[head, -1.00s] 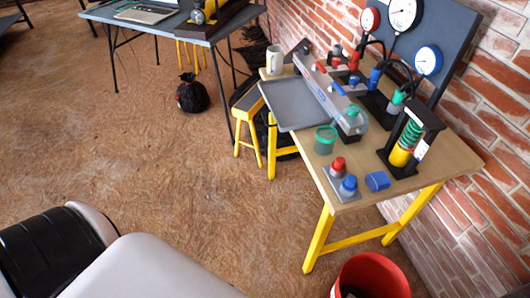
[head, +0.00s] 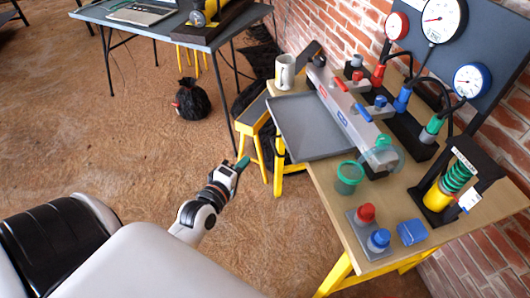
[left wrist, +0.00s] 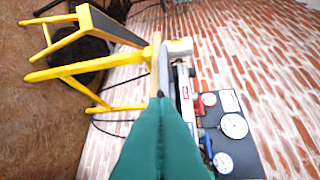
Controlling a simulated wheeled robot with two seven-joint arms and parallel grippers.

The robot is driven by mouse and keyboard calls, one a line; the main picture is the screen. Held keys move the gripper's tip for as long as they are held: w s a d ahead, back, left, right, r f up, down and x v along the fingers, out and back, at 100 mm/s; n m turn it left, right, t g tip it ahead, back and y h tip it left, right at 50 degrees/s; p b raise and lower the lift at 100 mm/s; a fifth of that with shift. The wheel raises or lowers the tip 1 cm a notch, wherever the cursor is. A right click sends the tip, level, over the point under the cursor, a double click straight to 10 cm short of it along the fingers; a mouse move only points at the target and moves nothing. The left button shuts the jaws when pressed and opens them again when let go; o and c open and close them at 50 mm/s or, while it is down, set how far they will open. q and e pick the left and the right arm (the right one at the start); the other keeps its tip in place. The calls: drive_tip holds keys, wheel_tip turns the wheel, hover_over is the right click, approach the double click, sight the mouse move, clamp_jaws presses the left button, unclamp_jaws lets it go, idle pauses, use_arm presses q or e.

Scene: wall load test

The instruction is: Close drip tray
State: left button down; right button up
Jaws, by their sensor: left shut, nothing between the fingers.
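The drip tray (head: 306,122) is a flat grey tray that sticks out to the left from under the long grey manifold block (head: 342,118) on the wooden workbench (head: 345,205). My left gripper (head: 242,164) has green fingers and is shut and empty. It is to the left of the tray's front corner, apart from it, over the floor in the head view. In the left wrist view the shut green fingers (left wrist: 160,125) fill the lower middle and hide part of the bench. My right gripper is not in view.
A mug (head: 286,72) stands behind the tray. A green cup (head: 348,177), a red and blue button box (head: 370,230) and a blue block (head: 411,232) stand on the bench's near part. Gauges (head: 443,18) stand along the brick wall. A yellow-legged stool (head: 251,125) is left of the bench.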

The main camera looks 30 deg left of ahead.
use_arm(q)
drive_tip(key=w+d+f, duration=0.1)
drive_tip(key=w+d, duration=0.1)
drive_tip(key=w, duration=0.6)
drive_tip(key=shift+f, duration=0.35)
